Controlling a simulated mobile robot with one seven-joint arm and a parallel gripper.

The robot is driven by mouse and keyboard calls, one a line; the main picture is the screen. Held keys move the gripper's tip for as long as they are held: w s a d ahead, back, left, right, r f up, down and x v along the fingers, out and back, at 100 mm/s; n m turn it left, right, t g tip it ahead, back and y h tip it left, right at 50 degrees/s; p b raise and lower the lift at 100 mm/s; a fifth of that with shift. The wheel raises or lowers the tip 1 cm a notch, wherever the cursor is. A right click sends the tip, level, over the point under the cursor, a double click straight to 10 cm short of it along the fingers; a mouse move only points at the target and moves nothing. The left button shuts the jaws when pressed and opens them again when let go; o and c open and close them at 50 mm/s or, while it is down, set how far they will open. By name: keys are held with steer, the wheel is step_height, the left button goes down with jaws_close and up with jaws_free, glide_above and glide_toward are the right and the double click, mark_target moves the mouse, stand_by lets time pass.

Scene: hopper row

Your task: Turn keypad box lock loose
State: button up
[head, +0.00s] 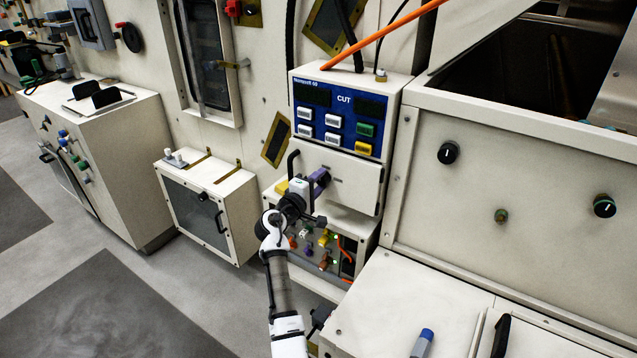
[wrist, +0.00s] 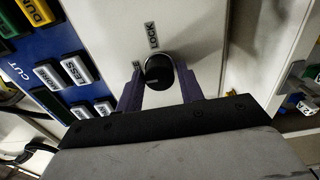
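The keypad box (head: 393,99) is a cream cabinet with a blue panel marked CUT, with white, green and yellow buttons. Below the panel is its pale door (head: 357,184). In the wrist view a round black lock knob (wrist: 159,72) sits on the pale door face (wrist: 195,30), beside the word LOCK. My gripper (head: 322,178) is at the left part of this door in the head view, hiding the knob there. In the wrist view the purple fingers of my gripper (wrist: 160,82) stand apart, one on each side of the knob. Whether they touch it is unclear.
A black handle (head: 293,163) stands close left of my gripper. Below is an open-fronted box (head: 369,228) with coloured parts and orange cables. A cream counter (head: 390,300) juts out at lower right. Grey floor (head: 130,315) is free at lower left.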

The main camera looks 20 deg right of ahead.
steer(key=shift+o, duration=1.2)
steer(key=shift+a, duration=0.1)
steer(key=b+v, duration=0.3)
steer(key=v, duration=1)
steer(key=shift+s+a, duration=0.2)
steer(key=shift+s, duration=0.05)
